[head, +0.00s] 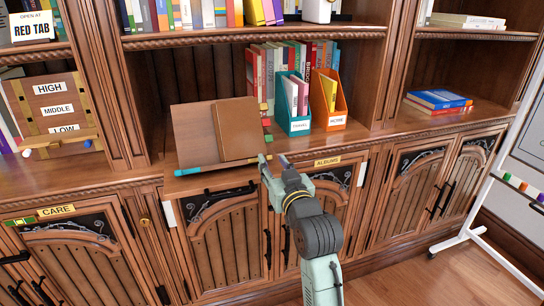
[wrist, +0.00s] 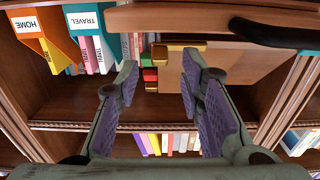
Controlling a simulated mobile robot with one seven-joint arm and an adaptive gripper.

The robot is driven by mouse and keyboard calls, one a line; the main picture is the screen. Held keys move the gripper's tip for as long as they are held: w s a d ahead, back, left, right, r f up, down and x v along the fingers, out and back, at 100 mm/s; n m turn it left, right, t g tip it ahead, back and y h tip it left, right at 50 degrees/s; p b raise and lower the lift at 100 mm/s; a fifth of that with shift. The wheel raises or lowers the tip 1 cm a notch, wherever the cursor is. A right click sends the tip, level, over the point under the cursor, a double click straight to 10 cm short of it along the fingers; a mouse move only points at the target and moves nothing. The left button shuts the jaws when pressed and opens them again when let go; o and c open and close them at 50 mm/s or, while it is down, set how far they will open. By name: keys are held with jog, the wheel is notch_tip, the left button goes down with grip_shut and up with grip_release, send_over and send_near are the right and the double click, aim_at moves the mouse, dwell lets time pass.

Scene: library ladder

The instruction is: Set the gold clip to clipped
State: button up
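My gripper (head: 273,158) is open, its fingers apart and empty, in front of the brown book (head: 238,130). In the wrist view, which is upside down, the open gripper (wrist: 158,75) has small coloured pieces between and just beyond its fingertips. A gold piece (wrist: 174,47), likely the gold clip, sits at the book's edge. Red (wrist: 150,75) and green pieces lie beside it, with another gold piece (wrist: 152,87) farther in. In the head view a gold piece (head: 264,107) and a red piece (head: 266,122) show right of the book. I cannot tell whether the clip is clipped.
A teal file (head: 293,110) and an orange file (head: 328,105) stand behind to the right. The counter farther right is mostly clear, with blue books (head: 438,99).

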jog(key=shift+x, duration=1.1)
grip_shut()
